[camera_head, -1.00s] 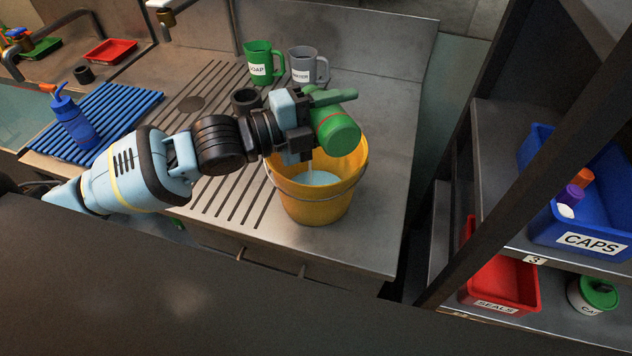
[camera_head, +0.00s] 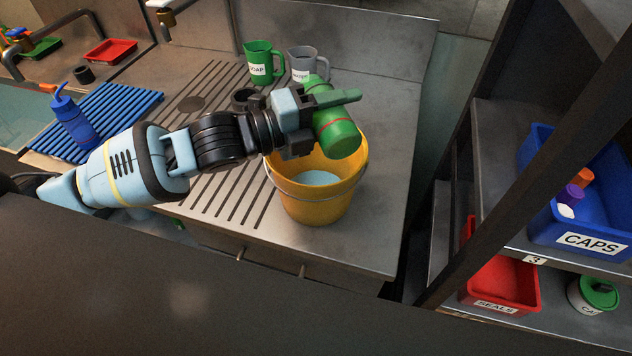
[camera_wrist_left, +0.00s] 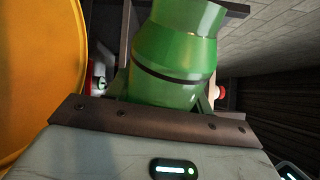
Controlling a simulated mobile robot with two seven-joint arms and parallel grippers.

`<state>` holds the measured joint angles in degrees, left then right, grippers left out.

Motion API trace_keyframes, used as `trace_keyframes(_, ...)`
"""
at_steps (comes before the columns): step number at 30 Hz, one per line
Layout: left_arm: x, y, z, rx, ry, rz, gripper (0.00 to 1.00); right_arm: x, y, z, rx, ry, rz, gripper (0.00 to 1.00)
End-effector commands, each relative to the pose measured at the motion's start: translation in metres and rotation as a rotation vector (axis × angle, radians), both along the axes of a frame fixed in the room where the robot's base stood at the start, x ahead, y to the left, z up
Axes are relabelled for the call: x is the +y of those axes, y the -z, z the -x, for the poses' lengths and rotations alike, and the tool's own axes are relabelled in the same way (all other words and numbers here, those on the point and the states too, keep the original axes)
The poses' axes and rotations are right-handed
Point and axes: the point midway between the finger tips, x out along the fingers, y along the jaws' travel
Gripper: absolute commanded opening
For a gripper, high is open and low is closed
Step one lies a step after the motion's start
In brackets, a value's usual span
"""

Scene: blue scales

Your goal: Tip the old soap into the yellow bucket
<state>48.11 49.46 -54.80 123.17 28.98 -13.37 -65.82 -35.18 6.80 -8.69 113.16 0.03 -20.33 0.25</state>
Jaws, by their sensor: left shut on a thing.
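The yellow bucket (camera_head: 312,208) stands upright on the steel drainboard, with pale blue liquid (camera_head: 317,178) inside. My left gripper (camera_head: 328,113) is shut around a green bottle (camera_head: 338,138) and holds it above the bucket's back rim. The bottle lies tilted, its wide end towards me over the bucket. No stream shows below it; its mouth cannot be made out. In the left wrist view the green bottle (camera_wrist_left: 172,65) sits between the fingers, a dark band around it, with the yellow bucket (camera_wrist_left: 40,80) close at the left. My right gripper is out of view.
A green SOAP jug (camera_head: 260,62) and a grey jug (camera_head: 302,64) stand behind the bucket. Shelves with a blue CAPS bin (camera_head: 585,243) and red SEALS bin (camera_head: 505,285) stand right.

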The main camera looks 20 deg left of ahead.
Motion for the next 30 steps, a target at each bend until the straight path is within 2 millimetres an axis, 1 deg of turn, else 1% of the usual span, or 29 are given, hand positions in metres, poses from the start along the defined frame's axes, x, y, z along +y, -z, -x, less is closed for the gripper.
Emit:
trace_keyframes(7,-0.001,-0.002,0.002,-0.049,0.001,-0.035,0.25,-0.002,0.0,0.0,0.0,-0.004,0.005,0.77)
trace_keyframes(10,-0.004,-0.004,0.006,-0.122,0.002,-0.088,0.25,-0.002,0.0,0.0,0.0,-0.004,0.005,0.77)
trace_keyframes(30,-0.035,-0.027,0.048,-0.965,0.001,-0.696,0.25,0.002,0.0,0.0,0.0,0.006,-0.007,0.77)
